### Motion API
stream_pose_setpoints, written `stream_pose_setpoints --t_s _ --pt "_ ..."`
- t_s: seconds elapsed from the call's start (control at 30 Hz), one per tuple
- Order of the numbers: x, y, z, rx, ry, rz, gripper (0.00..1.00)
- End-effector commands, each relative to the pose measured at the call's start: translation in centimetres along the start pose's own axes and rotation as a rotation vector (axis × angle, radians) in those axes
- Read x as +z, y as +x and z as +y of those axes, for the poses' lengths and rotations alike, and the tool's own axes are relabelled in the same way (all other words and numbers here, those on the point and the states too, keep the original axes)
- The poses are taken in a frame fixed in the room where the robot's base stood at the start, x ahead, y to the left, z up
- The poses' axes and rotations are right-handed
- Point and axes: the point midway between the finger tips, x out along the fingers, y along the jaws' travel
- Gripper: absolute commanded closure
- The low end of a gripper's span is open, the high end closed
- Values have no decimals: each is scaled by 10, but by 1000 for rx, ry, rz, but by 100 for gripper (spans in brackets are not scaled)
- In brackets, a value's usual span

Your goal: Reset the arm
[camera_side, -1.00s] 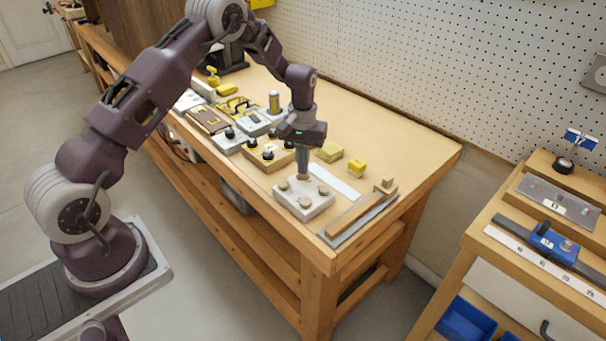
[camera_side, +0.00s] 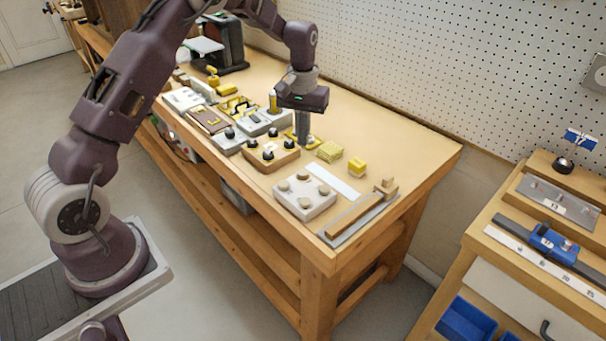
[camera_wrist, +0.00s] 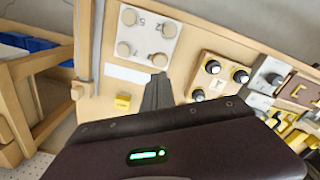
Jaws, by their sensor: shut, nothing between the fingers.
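In the wrist view the shut fingers (camera_wrist: 157,88) show at the centre, beside the pale board with round knobs (camera_wrist: 148,37). That board (camera_side: 304,195) lies near the bench's front right corner in the side view. The exact height of the fingertips over the bench is hard to tell.
A wooden bar on a grey plate (camera_side: 360,214) lies at the bench's right end, near a small yellow block (camera_side: 357,168). Several boxes and panels crowd the left half. A pegboard wall (camera_side: 440,70) stands behind. The bench's back right is clear.

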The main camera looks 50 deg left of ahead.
Motion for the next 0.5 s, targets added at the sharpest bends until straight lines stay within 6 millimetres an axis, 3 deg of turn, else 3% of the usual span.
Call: stream_pose_setpoints --t_s 0.2,0.5 --pt "0 -19 0 0 0 0 100" --pt "1 -22 0 1 1 1 100"
